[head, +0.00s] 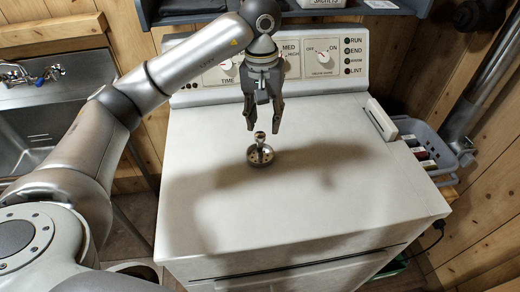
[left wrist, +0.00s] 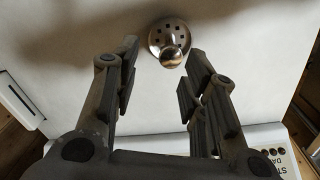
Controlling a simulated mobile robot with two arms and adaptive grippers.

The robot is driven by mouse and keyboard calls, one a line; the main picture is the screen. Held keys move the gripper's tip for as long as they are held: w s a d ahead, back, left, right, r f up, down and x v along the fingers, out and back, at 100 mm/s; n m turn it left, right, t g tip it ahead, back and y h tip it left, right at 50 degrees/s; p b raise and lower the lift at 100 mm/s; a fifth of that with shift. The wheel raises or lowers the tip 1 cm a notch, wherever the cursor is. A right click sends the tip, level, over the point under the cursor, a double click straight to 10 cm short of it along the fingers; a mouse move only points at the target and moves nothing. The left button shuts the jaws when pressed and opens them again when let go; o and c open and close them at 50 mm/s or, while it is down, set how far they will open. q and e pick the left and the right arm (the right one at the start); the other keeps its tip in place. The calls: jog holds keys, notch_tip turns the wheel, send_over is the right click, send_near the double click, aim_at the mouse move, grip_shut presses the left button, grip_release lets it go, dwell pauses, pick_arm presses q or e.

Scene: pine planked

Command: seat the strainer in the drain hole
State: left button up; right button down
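The strainer (head: 260,156) is a small round metal basket with a knobbed post, standing upright on the white top of the dryer. In the left wrist view the strainer (left wrist: 169,42) shows its perforated dish and round knob, just beyond the fingertips. My left gripper (head: 263,122) is open and empty, pointing down, with its fingertips just above the knob. In the left wrist view the open fingers (left wrist: 160,68) lie to either side below the strainer. The sink (head: 45,112) is at the left edge; its drain hole is not clearly visible. My right gripper is not in view.
The dryer top (head: 330,215) is otherwise clear. Its control panel (head: 320,58) with knobs rises behind the gripper. A grey-blue basket (head: 432,150) with small boxes hangs at the right. A faucet (head: 30,75) is above the sink, and a shelf (head: 290,12) overhangs the back.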

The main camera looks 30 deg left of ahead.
aim_at(260, 135)
pick_arm(q)
jog(key=shift+y, duration=0.3)
jog(key=f, duration=0.2)
jog(key=a+f+p, duration=0.1)
jog(key=f, duration=0.2)
jog(key=shift+a, duration=0.1)
jog(key=shift+f+p, duration=0.55)
jog(key=shift+p, duration=0.05)
jog(key=f+p, duration=0.1)
jog(key=f, duration=0.2)
jog(key=shift+w+f+p, duration=0.2)
jog(key=shift+p, duration=0.1)
jog(key=shift+f, duration=0.45)
grip_shut()
